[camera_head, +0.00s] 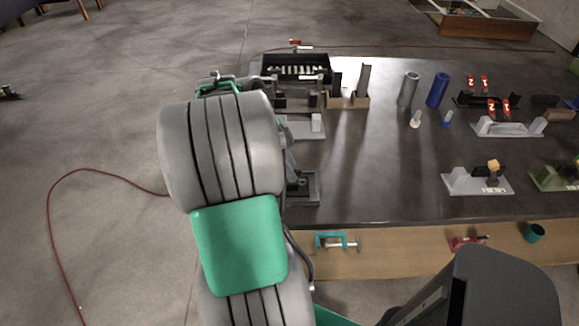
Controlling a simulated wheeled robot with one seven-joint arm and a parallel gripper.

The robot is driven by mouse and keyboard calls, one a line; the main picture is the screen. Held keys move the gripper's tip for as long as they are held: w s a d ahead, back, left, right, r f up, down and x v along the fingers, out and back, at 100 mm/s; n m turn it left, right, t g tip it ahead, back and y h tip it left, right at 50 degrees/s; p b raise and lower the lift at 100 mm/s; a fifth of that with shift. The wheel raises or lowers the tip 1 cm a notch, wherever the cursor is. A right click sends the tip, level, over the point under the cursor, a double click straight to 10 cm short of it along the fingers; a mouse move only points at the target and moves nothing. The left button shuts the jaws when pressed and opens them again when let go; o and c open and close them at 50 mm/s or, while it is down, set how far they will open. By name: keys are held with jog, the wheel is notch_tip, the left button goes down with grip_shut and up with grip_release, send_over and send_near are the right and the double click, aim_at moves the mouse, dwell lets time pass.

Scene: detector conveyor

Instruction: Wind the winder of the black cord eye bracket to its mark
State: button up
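My arm's large grey and green links fill the left middle of the view, at the table's left end. My gripper cannot be made out; it seems hidden behind these links. A dark fixture on a grey base (305,188) stands at the table's left edge, partly covered by my arm. It may be the black cord eye bracket, but I cannot tell for sure. Its winder and mark cannot be made out. Whether my gripper touches anything is hidden.
The dark table (385,185) has clear room in its middle. A black rack (296,66) stands at the back left. A grey cylinder (409,90) and a blue cylinder (437,90) stand upright. A teal clamp (337,241) lies on the wooden front ledge (400,262).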

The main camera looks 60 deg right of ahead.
grip_shut()
dwell(0.3)
dwell(0.3)
